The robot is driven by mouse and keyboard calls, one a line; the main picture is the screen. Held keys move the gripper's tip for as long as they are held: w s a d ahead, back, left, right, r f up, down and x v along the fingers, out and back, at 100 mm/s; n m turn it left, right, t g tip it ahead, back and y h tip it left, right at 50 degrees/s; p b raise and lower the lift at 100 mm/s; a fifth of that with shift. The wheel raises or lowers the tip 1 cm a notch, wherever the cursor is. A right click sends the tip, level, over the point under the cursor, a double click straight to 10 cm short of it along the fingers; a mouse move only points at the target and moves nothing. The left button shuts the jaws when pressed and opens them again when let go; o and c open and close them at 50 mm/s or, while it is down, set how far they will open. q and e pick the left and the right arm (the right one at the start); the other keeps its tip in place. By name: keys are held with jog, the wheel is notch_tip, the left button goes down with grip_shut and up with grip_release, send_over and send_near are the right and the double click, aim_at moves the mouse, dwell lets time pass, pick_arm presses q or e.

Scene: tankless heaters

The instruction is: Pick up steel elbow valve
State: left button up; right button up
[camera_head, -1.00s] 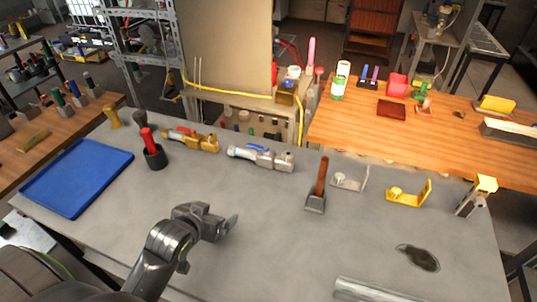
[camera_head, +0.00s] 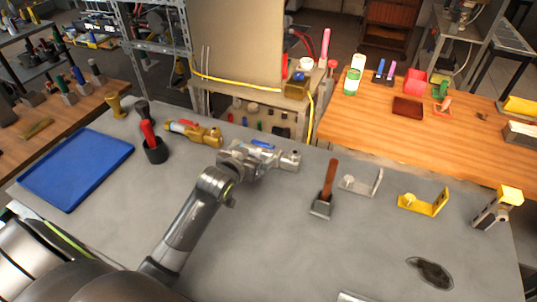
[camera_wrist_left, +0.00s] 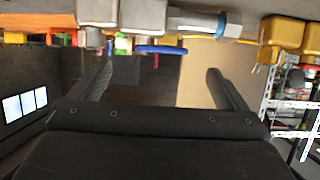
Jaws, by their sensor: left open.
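The steel elbow valve (camera_head: 288,158) with a blue lever lies on the grey table, its left part hidden behind my left gripper (camera_head: 245,162). In the left wrist view, which looks upside down, the steel valve (camera_wrist_left: 145,15) runs along the top edge with its blue lever below it. My left gripper (camera_wrist_left: 159,69) is open there, its two fingers apart with nothing between them. The fingers are close to the valve; whether they touch it I cannot tell. My right gripper is not in view.
A brass valve (camera_head: 195,132) with a red lever lies just left of the steel one.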

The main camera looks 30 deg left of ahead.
aim_at(262, 145)
pick_arm(q)
jog(key=shift+x, duration=0.85)
jog(key=shift+p+x, duration=0.75)
jog(key=shift+x, duration=1.6)
jog(key=shift+w+a+f, duration=0.1)
jog(key=shift+w+f, duration=0.1)
jog(key=shift+w, duration=0.35)
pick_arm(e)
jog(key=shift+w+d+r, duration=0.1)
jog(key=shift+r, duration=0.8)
pick_arm(q)
jog(key=c, duration=1.8)
jog(key=shift+r, duration=0.1)
jog(key=shift+c, duration=0.8)
jog(key=shift+r, duration=0.1)
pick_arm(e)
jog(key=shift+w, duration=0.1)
